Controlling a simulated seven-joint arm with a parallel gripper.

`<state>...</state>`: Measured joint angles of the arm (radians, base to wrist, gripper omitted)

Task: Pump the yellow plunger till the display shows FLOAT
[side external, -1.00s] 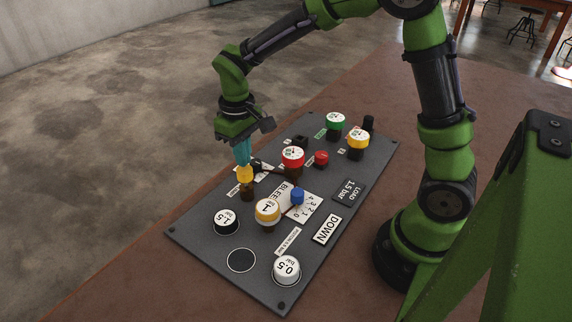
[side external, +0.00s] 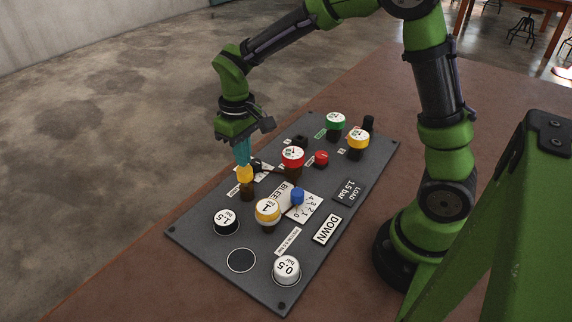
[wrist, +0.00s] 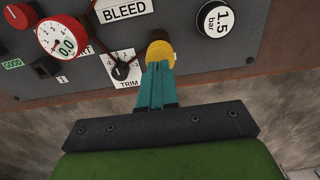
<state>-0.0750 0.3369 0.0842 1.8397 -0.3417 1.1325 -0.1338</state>
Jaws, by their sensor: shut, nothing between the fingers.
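The yellow plunger (side external: 245,175) stands on a dark brown base near the far left edge of the grey panel. It also shows in the wrist view (wrist: 160,48). My gripper (side external: 243,164) is shut, with its teal fingers pointing down onto the plunger's top. The fingertips seem to touch the top but do not clasp it; the exact contact is hard to see. The display (side external: 327,229) reads DOWN. A dark plate (side external: 349,190) reads LOAD 1.5 bar.
A red gauge (side external: 293,157) stands close to the gripper; its dial (wrist: 62,38) shows 0.0. The TRIM knob (wrist: 121,71) is beside the plunger. A 1.5 bar weight (side external: 226,220), a 0.5 bar weight (side external: 286,268) and a blue knob (side external: 297,196) stand on the panel.

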